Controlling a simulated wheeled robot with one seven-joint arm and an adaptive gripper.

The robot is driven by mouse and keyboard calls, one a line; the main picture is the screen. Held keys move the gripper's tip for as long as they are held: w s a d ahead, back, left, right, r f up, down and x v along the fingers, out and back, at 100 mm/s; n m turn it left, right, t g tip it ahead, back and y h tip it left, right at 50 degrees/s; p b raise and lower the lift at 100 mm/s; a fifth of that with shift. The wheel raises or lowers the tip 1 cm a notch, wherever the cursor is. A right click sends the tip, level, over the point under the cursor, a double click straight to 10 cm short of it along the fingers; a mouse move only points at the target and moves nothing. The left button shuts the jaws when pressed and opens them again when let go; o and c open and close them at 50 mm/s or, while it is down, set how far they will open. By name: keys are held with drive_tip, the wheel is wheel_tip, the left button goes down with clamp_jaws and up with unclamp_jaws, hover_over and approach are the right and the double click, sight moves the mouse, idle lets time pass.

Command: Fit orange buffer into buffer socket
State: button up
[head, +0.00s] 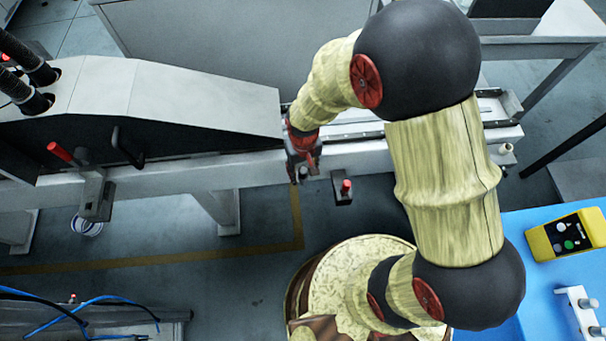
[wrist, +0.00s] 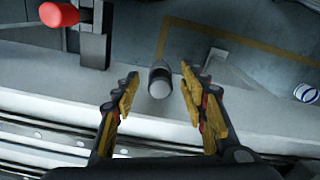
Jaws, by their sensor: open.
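My gripper (head: 303,168) is open at the front edge of the long grey machine bed. In the wrist view its two yellow-padded fingers (wrist: 160,98) stand apart, either side of a short dark cylinder with a pale grey end (wrist: 159,82). The cylinder appears between the fingertips, but I cannot tell its depth or whether a finger touches it. I cannot tell whether it is the buffer socket. No orange buffer can be made out in either view.
Beside my gripper, a dark bracket (wrist: 94,45) carries a red knob (wrist: 60,14), also visible in the head view (head: 346,186). A grey cover (head: 190,100) stands left. A blue table (head: 545,275) at right holds a yellow device (head: 568,234) and a white fixture (head: 580,308).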

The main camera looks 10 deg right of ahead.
drive_tip(key=c, duration=0.3)
drive_tip(key=c, duration=0.8)
clamp_jaws()
